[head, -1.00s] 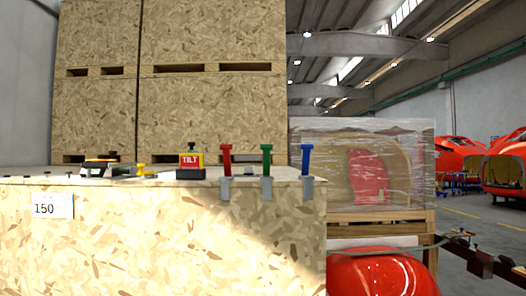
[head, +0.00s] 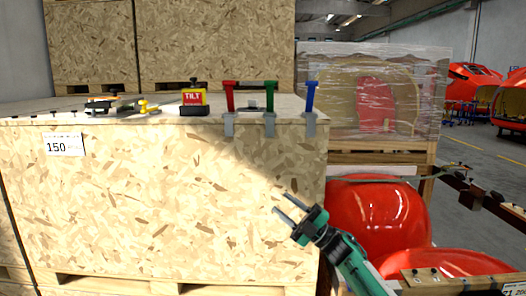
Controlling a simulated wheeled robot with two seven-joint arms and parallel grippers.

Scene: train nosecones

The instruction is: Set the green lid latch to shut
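The green lid latch (head: 269,97) is an upright T-shaped lever in a grey bracket at the front top edge of the wooden crate (head: 170,200). A red latch (head: 229,97) stands upright to its left and a blue latch (head: 310,97) upright to its right. My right gripper (head: 281,203) is in front of the crate's right part, below the latches and apart from them. Its two fingers are spread and empty. My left gripper is out of view.
On the crate lid are a yellow-red TILT box (head: 193,99), a small yellow piece (head: 149,106) and a dark-topped tool (head: 110,104). Red nosecones (head: 385,212) lie to the right. A wrapped pallet load (head: 375,95) and stacked crates (head: 215,45) stand behind.

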